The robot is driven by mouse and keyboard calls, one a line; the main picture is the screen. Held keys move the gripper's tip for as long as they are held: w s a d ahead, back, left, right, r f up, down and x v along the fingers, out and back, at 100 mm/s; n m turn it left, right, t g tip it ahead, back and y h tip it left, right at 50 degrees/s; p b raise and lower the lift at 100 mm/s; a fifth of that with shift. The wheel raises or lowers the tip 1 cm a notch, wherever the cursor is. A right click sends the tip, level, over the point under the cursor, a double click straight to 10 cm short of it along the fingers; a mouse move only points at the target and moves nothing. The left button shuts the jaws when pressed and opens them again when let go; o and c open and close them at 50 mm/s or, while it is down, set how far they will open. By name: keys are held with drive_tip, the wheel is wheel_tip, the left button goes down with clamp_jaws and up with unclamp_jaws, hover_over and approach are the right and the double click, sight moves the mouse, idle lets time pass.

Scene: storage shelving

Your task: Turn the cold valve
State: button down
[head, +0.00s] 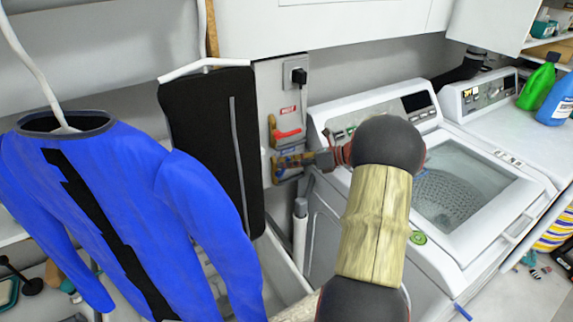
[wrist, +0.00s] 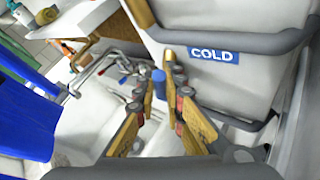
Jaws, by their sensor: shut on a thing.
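The blue handle of the cold valve (wrist: 158,77) shows in the wrist view between my fingertips, left of the blue COLD label (wrist: 213,54). A brass stub (wrist: 168,54) sticks up just behind the handle. My gripper (wrist: 163,92) is shut on the blue handle, with one finger on each side. In the head view my gripper (head: 284,163) is at the wall panel, just below the red hot valve handle (head: 288,133) and its red HOT label (head: 288,111). The cold handle is mostly hidden there by my gripper.
A black garment (head: 208,140) and a blue shirt (head: 135,190) hang close to the left of the panel. An open-topped washing machine (head: 400,120) stands to the right. A black plug (head: 299,76) sits in the outlet above. A sink basin (wrist: 85,125) shows in the wrist view.

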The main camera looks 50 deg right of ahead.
drive_tip(key=shift+p, duration=0.9)
drive_tip(key=shift+d+t+y+p, duration=0.15)
drive_tip(key=shift+t+y+p, duration=0.15)
drive_tip(key=shift+p, duration=0.15)
drive_tip(key=shift+s+d+f+m+p, duration=0.1)
drive_tip(key=shift+f+m+p, duration=0.05)
drive_tip(key=shift+m+p, duration=0.3)
drive_tip(key=c, duration=1.9)
unclamp_jaws()
drive_tip(key=v, duration=1.2)
drive_tip(key=shift+f, duration=0.2)
